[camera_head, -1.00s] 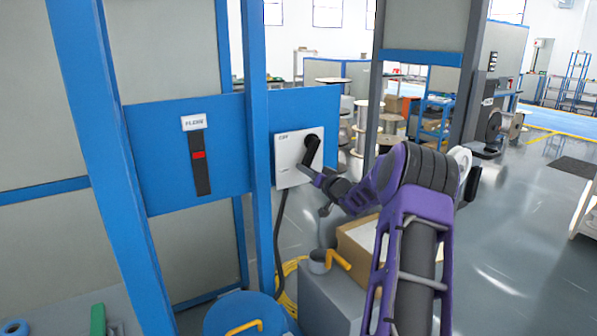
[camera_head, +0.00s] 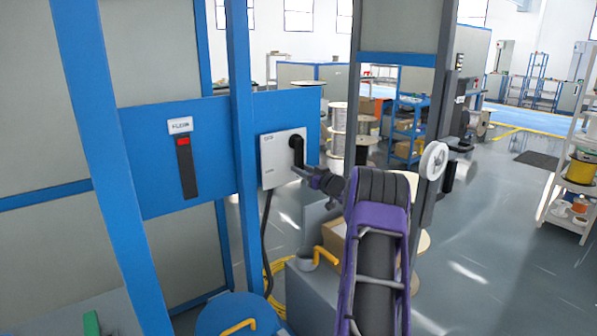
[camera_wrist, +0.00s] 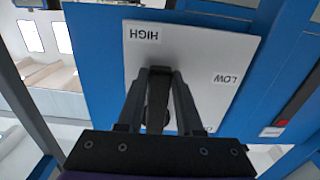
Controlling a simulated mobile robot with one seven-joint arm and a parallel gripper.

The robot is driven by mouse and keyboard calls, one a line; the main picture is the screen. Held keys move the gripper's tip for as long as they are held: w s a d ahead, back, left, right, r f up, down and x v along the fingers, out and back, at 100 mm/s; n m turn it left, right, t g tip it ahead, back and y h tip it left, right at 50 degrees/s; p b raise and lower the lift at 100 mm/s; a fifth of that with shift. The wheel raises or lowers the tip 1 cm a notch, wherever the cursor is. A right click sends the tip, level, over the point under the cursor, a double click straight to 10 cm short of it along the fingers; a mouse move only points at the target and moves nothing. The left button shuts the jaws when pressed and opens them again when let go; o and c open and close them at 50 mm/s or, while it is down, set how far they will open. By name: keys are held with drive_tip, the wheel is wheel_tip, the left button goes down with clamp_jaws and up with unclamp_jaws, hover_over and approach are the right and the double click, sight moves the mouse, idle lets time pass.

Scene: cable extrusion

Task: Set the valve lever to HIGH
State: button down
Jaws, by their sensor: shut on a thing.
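The black valve lever (camera_head: 297,150) is on a white plate (camera_head: 270,160) fixed to the blue panel; in the head view it points downward. In the wrist view the lever (camera_wrist: 158,100) lies between the two fingers of my gripper (camera_wrist: 160,73), which is shut on it. The lever's end is just beside the HIGH label (camera_wrist: 145,33), which appears upside down. The LOW label (camera_wrist: 228,80) is to the right. My gripper (camera_head: 304,172) is small in the head view, and its fingers are hard to make out. The FLOW gauge (camera_head: 186,170) has its red marker near the top.
A blue upright post (camera_head: 240,140) stands just left of the plate. A dark cable (camera_head: 267,240) hangs below it. A grey block (camera_head: 310,300) and a cardboard box (camera_head: 338,240) stand below my arm. Open floor (camera_head: 480,260) lies to the right.

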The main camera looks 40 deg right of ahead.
idle(0.3)
drive_tip(key=c, duration=0.6)
unclamp_jaws()
drive_tip(key=shift+d, duration=0.1)
drive_tip(key=shift+o, duration=0.2)
drive_tip(key=shift+s, duration=0.1)
drive_tip(key=s, duration=1.7)
drive_tip(key=shift+p, duration=0.45)
drive_tip(key=shift+s, duration=0.1)
